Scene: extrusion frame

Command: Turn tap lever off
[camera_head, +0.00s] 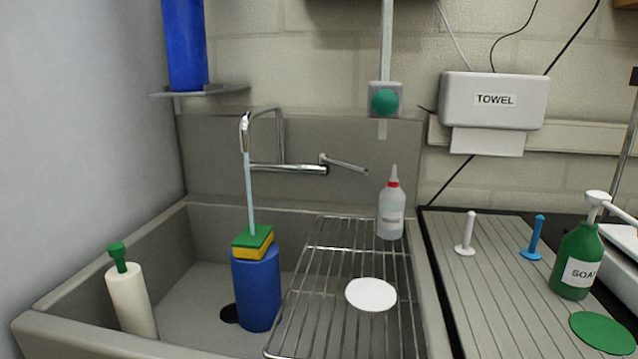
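The chrome tap (290,168) is mounted on the back wall of the grey sink. Its tall spout (280,130) arches up and over to the left. The thin lever (345,165) projects from the tap body's right end, pointing right and slightly down. A pale blue stream of water (249,190) runs from the spout's end down to a green and yellow sponge (253,240) on top of a blue cylinder (257,290) in the sink. My gripper is not in view, and nothing touches the lever.
A wire rack (325,260) bears a white bottle (391,212) below the lever and a white disc (371,294). A green knob (385,101) is above right. A white green-topped bottle (131,300) stands left. Soap (575,260) stands on the right drainboard (475,290).

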